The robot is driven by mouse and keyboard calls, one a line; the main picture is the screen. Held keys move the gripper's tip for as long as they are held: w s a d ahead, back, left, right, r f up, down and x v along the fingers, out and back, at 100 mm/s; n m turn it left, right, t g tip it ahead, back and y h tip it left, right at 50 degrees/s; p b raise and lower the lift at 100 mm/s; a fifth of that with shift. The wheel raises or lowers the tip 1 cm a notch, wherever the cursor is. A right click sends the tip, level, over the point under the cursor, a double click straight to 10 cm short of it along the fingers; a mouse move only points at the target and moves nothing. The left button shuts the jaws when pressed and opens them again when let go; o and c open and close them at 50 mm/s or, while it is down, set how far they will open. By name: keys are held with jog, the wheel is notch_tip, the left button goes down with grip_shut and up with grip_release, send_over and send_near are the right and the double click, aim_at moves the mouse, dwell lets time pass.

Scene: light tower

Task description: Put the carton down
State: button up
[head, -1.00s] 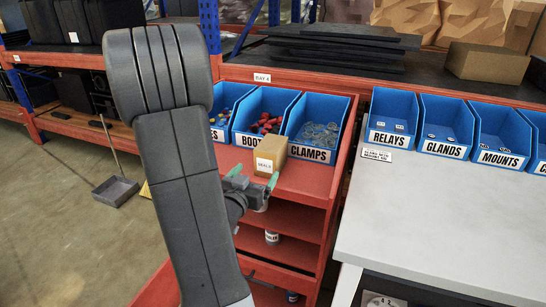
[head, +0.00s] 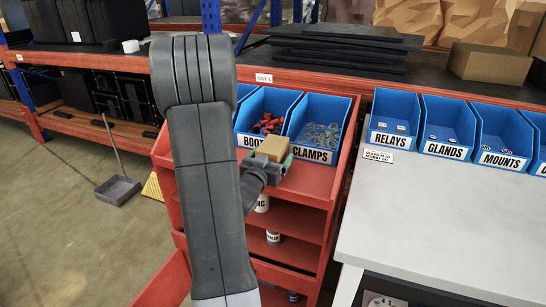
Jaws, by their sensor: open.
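The brown carton (head: 272,147) is upright on the red shelf top, in front of the blue boots and clamps bins. My gripper (head: 276,163) is at its near side and hides its lower part and its label. The gripper is open. I cannot tell whether the fingers touch the carton.
The boots bin (head: 268,118) and clamps bin (head: 318,124) stand close behind the carton. Bare red shelf top (head: 312,182) lies to its right. A white table (head: 450,215) stands further right. A dustpan (head: 118,189) is on the floor at left.

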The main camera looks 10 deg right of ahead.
jog(key=shift+r, duration=0.1)
jog(key=c, duration=1.4)
